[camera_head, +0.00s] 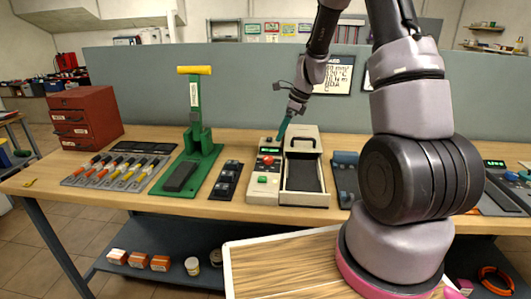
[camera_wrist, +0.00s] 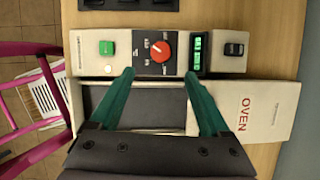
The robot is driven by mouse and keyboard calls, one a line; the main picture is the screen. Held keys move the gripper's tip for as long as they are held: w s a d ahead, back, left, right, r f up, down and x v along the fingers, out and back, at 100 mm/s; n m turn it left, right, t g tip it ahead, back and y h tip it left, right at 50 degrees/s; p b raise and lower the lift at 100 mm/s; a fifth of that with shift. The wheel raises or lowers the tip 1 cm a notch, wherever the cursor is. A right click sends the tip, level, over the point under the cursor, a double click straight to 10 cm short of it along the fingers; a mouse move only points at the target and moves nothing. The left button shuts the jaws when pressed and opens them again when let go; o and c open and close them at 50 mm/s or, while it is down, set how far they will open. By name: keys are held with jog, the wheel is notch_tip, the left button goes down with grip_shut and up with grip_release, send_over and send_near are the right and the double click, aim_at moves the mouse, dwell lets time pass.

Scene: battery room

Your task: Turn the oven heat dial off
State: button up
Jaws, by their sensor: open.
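The oven (camera_head: 325,140) is a pale box with a dark tray area and a control panel on its left side. Its red heat dial (camera_head: 268,160) sits on a dark plate; in the wrist view the dial (camera_wrist: 160,47) is round, with small white labels around it. Its exact setting is too small to read. My gripper (camera_head: 281,137) is above the oven panel. In the wrist view its two teal fingers (camera_wrist: 160,74) are spread apart and empty, with the tips just below the dial in the picture, one to each side. Contact with the dial is not visible.
The panel also has a green button (camera_wrist: 106,48), a lit green display (camera_wrist: 197,52) and a black switch (camera_wrist: 234,49). A green press (camera_head: 194,130) with a yellow handle and a black switch block (camera_head: 226,181) stand left of the oven.

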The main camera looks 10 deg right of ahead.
aim_at(268, 157)
jog(key=x, duration=1.1)
jog(key=shift+w+f, duration=0.15)
jog(key=shift+f, duration=0.15)
grip_shut()
